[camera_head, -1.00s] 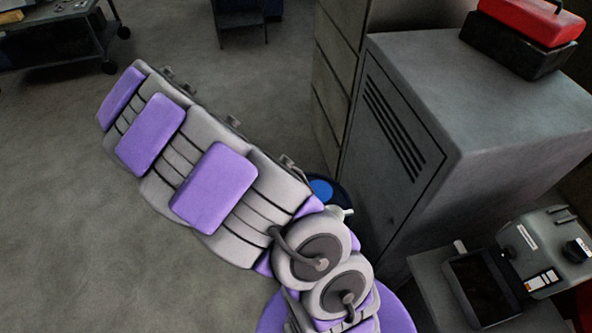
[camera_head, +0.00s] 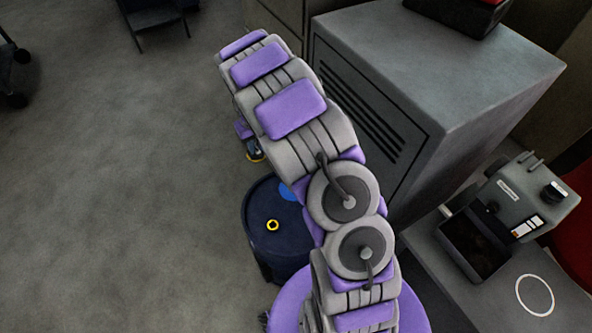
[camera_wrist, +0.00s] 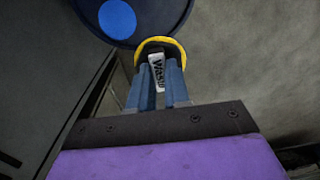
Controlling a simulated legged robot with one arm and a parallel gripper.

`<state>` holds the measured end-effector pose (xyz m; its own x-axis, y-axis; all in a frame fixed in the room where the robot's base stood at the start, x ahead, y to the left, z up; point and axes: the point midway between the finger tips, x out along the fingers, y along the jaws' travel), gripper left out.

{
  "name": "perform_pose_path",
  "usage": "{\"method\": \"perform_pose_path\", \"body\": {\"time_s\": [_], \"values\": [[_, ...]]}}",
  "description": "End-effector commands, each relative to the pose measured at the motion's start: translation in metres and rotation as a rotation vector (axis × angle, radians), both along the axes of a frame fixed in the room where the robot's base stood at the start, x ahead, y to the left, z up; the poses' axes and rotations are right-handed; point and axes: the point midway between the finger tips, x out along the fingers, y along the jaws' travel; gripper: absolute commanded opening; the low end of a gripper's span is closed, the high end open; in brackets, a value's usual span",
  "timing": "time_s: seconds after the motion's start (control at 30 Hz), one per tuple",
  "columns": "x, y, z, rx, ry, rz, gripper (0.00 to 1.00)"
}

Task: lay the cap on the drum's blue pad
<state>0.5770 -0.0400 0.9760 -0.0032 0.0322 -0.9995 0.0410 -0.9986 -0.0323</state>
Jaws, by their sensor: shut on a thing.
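My gripper (camera_wrist: 157,78) is shut on the cap, with its blue fingers on either side. The cap (camera_wrist: 162,42) has a yellow rim and a white label between the fingers. The dark blue drum (camera_head: 262,243) stands left of my arm. Its round blue pad (camera_head: 287,192) is partly hidden by my arm. In the wrist view the drum top (camera_wrist: 170,15) and blue pad (camera_wrist: 117,18) are at the upper edge, beyond the cap.
A yellow ring (camera_head: 272,225) sits on the drum top. A grey vented cabinet (camera_head: 440,75) stands close to the right of my arm. A bench (camera_head: 490,300) with a grey device (camera_head: 525,195) is at lower right.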

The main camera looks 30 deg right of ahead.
Motion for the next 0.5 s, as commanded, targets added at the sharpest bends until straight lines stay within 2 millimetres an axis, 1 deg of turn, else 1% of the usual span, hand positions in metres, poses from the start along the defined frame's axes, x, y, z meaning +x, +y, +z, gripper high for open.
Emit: {"method": "perform_pose_path", "body": {"time_s": [0.03,0.23,0.4,0.47,0.5], "values": [[0.003,-0.007,-0.019,0.008,0.005,0.001,0.0],[0.016,-0.042,-0.089,0.009,-0.005,0.003,0.0],[0.012,-0.075,-0.154,-0.001,-0.001,-0.001,0.0],[0.008,-0.086,-0.173,-0.007,0.0,-0.004,0.0],[0.005,-0.093,-0.185,-0.01,0.002,-0.004,0.0]]}}
